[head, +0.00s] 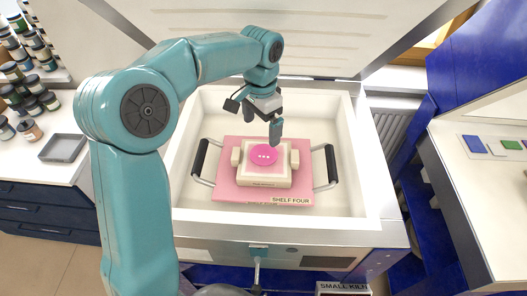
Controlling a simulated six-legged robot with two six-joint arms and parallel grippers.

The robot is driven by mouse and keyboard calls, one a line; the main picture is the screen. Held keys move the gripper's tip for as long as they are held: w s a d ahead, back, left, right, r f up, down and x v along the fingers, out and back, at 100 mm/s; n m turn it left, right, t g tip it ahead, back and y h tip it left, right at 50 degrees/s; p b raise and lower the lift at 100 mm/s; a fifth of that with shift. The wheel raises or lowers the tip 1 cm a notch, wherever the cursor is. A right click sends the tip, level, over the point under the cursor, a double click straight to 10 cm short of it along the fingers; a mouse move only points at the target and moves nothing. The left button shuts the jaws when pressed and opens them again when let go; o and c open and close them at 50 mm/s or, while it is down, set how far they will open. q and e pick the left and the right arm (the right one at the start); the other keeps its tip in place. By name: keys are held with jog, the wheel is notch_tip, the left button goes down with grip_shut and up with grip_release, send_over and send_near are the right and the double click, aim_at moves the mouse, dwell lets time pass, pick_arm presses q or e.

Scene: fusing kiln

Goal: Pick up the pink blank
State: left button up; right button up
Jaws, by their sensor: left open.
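The pink blank (264,156) is a round, bright pink disc with small pale marks in its middle. It lies on a cream block (265,178) that stands on a pink shelf board (228,187) labelled "SHELF FOUR", inside the open kiln. My left gripper (262,124) reaches down from above, just behind and over the blank. Its jaws are open, and one finger shows close to the blank's far right edge. The picture does not show whether that finger touches the blank. My right gripper is not in view.
The kiln's pale walls (358,150) surround the shelf, and its raised lid (300,35) stands behind. Black handles (331,162) flank the shelf. A grey tray (63,148) and several jars are on the left counter. Coloured squares (474,144) lie on the right bench.

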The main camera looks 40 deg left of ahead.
pick_arm(q)
send_over(262, 156)
notch_tip(262, 156, down, 5)
jog(key=shift+w+r, duration=0.1)
jog(key=shift+w, duration=0.05)
jog(key=shift+s+f+p, duration=0.25)
jog(key=shift+f+p, duration=0.1)
jog(key=shift+f, duration=0.25)
jog(key=f, duration=0.3)
jog(key=f+p, duration=0.1)
jog(key=shift+w+f, duration=0.3)
jog(key=shift+s, duration=0.2)
jog(key=shift+r, duration=0.1)
jog(key=shift+c, duration=1.2)
jog(key=c, duration=0.8)
